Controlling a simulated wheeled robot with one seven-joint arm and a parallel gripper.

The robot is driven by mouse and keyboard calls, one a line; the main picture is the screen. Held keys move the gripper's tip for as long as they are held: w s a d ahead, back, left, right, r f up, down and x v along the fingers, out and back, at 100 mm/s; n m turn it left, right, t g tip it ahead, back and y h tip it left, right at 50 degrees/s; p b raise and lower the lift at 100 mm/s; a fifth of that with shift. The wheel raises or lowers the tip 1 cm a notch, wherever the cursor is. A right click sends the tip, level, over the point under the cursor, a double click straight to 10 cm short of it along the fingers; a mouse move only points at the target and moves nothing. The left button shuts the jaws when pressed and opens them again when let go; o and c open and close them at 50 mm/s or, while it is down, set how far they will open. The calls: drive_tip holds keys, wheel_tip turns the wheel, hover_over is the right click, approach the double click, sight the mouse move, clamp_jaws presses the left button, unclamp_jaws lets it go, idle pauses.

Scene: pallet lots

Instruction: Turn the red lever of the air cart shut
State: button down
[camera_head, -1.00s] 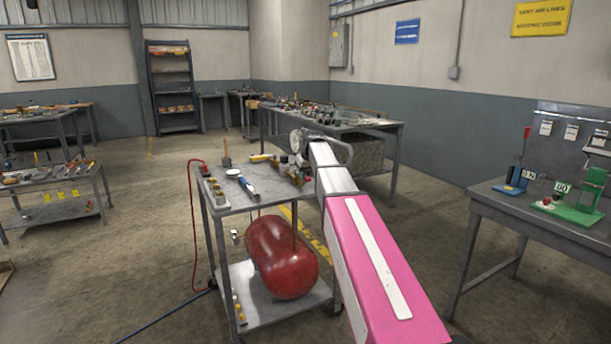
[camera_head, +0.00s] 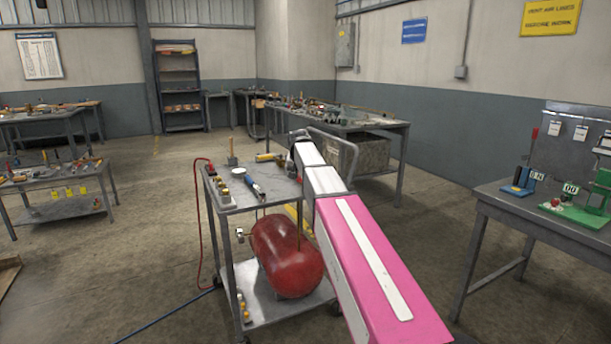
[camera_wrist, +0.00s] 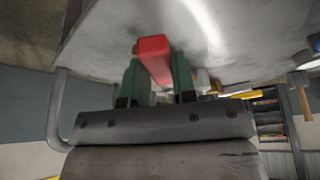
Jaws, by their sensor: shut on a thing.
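The air cart (camera_head: 228,194) stands ahead in the head view, with a grey top and a red tank (camera_head: 287,256) on its lower shelf. My arm reaches over the cart's right side, and its links hide my gripper and the lever there. In the wrist view the red lever (camera_wrist: 152,47) is a short red bar in front of the grey cart top (camera_wrist: 100,40). My gripper (camera_wrist: 157,76) has its green fingers on either side of the lever and is shut on it. The lever's pivot is hidden, so its angle to the pipe cannot be told.
Small fittings and a blue-handled tool (camera_head: 254,187) lie on the cart top. A red hose (camera_head: 197,220) hangs at its left, and a blue hose (camera_head: 165,317) crosses the floor. A workbench (camera_head: 490,200) stands at right, another bench (camera_head: 403,128) behind.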

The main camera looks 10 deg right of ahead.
drive_tip(key=a+m, duration=0.1)
drive_tip(key=w+a+m+h, duration=0.1)
drive_tip(key=a+m, duration=0.1)
drive_tip(key=shift+w+m, duration=0.2)
drive_tip(key=shift+m, duration=0.1)
drive_tip(key=a+m, duration=0.1)
drive_tip(key=w+a+m+g+h, duration=0.1)
drive_tip(key=shift+w+m, duration=0.2)
drive_tip(key=shift+m, duration=0.2)
drive_tip(key=w+m, duration=0.1)
drive_tip(key=a+m+g, duration=0.1)
drive_tip(key=shift+w+a+m+h, duration=0.1)
drive_tip(key=shift+w+m+h, duration=0.2)
drive_tip(key=shift+w, duration=0.05)
drive_tip(key=shift+w+a+m+g+h, duration=0.15)
drive_tip(key=shift+w+a+m+g, duration=0.1)
drive_tip(key=shift+w+m, duration=0.4)
drive_tip(key=shift+w+a+m+g+h, duration=0.15)
drive_tip(key=shift+w+a+m+g, duration=0.15)
drive_tip(key=shift+m, duration=0.55)
drive_tip(key=shift+w, duration=0.1)
drive_tip(key=c, duration=0.9)
unclamp_jaws()
drive_tip(key=v, duration=1.1)
drive_tip(key=shift+f, duration=0.1)
